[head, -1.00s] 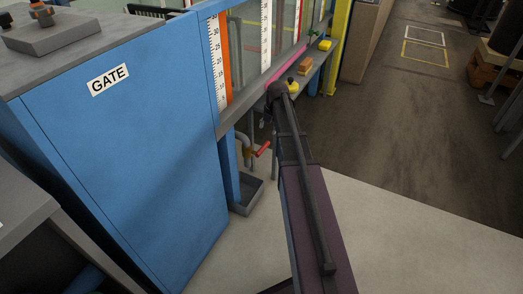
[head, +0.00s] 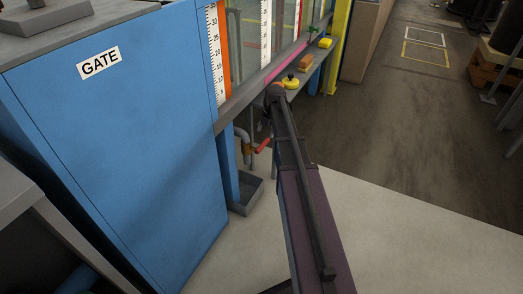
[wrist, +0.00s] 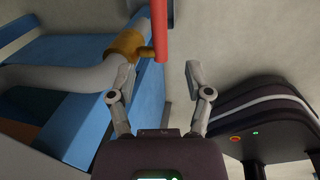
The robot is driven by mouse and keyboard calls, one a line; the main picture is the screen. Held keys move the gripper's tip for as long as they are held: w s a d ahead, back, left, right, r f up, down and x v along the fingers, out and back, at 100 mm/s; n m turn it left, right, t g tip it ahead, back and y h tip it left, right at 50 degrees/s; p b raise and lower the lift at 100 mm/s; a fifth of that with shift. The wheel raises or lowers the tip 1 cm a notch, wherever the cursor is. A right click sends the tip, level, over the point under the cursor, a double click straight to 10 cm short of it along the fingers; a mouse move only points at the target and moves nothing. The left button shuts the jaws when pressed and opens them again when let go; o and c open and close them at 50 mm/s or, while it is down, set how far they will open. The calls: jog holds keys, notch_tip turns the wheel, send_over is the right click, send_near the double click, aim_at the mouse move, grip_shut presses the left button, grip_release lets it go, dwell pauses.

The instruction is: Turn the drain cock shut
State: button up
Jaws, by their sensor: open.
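The drain cock has a red lever handle (head: 262,145) and a brass body (head: 246,148) on a bent grey pipe (head: 240,133), below the flume's edge. In the wrist view the red handle (wrist: 160,28) runs down from the top edge, with the brass body (wrist: 128,44) to its left on the fat grey pipe (wrist: 65,77). My gripper (wrist: 160,78) is open and empty. The handle's near end shows between and just above the fingertips, apart from both; its distance ahead is hard to judge. My arm hides the gripper in the head view.
A blue cabinet marked GATE (head: 115,130) stands on the left. A grey tray (head: 246,196) sits on the floor below the cock. An orange block (head: 306,62) and a yellow round thing (head: 290,82) lie along the flume's ledge.

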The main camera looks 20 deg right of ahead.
aim_at(262, 145)
jog(key=shift+w+a+f+b, duration=0.2)
jog(key=shift+w+f+b, duration=0.05)
jog(key=shift+f+b, duration=1.2)
jog(key=shift+w+a+f+b, duration=0.15)
jog(key=shift+w+f+b, duration=0.05)
jog(key=shift+f+b, duration=1.3)
jog(key=shift+w+a+f+b, duration=0.2)
jog(key=shift+w+f+b, duration=0.05)
jog(key=shift+f+b, duration=1.2)
jog(key=shift+f, duration=0.15)
grip_shut()
